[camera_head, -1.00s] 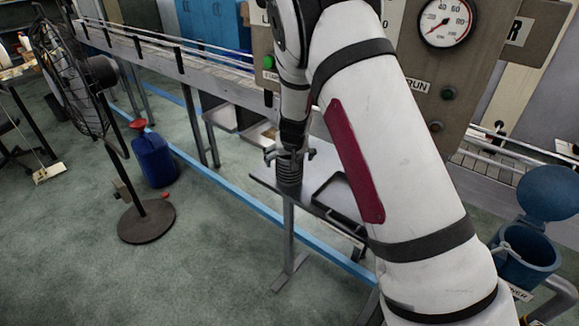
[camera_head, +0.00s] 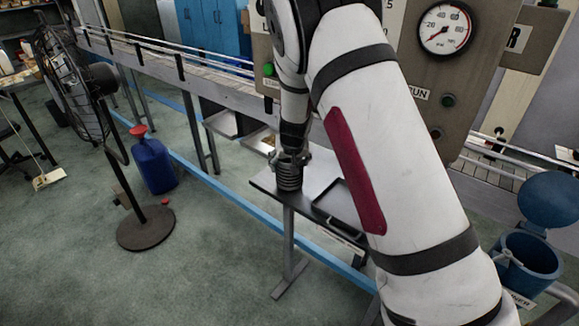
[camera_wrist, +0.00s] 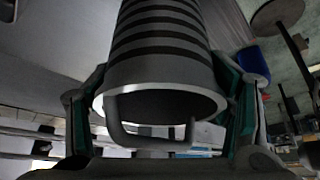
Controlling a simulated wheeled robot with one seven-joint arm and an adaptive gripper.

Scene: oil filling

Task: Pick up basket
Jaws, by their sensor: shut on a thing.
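The basket appears to be a dark grey ribbed cylinder (camera_head: 289,178), upright at the left end of a small metal table (camera_head: 327,209) in the head view. My gripper (camera_head: 290,156) is above it and shut on its upper end. In the wrist view the basket (camera_wrist: 160,45) fills the middle, with its pale rim and a curved handle facing the camera. The fingers of my gripper (camera_wrist: 160,108) lie on both sides of it. Whether its far end touches the table is hard to tell.
A grey control panel with a gauge (camera_head: 445,28) stands behind my arm. A conveyor (camera_head: 190,70) runs behind the table. A black fan (camera_head: 75,80) and a blue jug (camera_head: 153,165) stand on the floor at left. A blue bin (camera_head: 527,262) is at right.

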